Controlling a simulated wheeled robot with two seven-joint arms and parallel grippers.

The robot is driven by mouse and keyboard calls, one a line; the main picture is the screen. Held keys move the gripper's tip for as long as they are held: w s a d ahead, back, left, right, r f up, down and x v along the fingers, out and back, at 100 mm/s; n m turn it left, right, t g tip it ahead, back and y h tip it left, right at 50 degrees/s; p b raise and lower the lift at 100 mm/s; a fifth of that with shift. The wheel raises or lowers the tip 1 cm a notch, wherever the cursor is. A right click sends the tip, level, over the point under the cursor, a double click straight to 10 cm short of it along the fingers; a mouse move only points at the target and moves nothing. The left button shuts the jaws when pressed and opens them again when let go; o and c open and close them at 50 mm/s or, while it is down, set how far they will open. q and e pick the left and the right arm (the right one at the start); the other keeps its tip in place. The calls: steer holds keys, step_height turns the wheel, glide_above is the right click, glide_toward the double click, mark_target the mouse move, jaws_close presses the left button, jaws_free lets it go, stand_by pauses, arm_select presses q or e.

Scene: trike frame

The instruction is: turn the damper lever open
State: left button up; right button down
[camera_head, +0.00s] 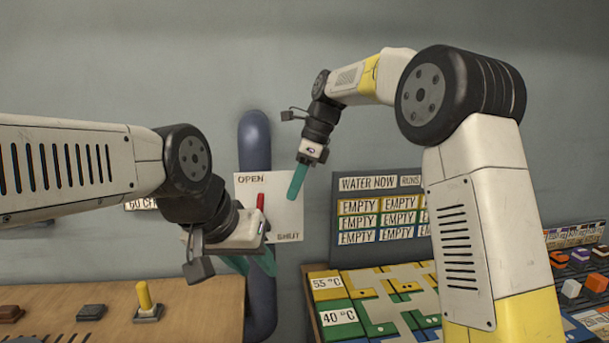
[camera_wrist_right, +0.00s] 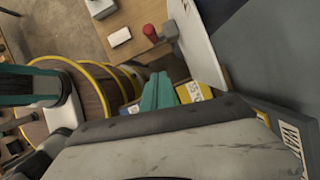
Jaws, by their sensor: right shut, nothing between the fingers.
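The damper lever (camera_head: 261,201) is a red handle in front of a white plate (camera_head: 284,190) marked OPEN at the top and SHUT at the lower right. It stands nearly upright. In the right wrist view the red lever end (camera_wrist_right: 151,33) shows beyond my fingers, beside the plate (camera_wrist_right: 196,42). My right gripper (camera_head: 297,182) is shut and empty, its teal fingers pointing down in front of the plate, apart from the lever. My left gripper (camera_head: 252,264) is below the lever, its teal fingers spread and partly hidden by its body; it covers the lever's lower part.
A blue-grey vertical pipe (camera_head: 255,140) runs behind the plate. A wooden table (camera_head: 180,320) with a yellow-handled switch (camera_head: 145,300) is at the lower left. A WATER NOW board (camera_head: 345,210) and a colored tile panel (camera_head: 372,300) are to the right.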

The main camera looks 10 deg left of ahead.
steer(key=a+f, duration=0.3)
steer(key=a, duration=0.2)
steer(key=shift+s+a, duration=0.15)
steer(key=shift+s, duration=0.1)
steer(key=shift+a+r, duration=0.1)
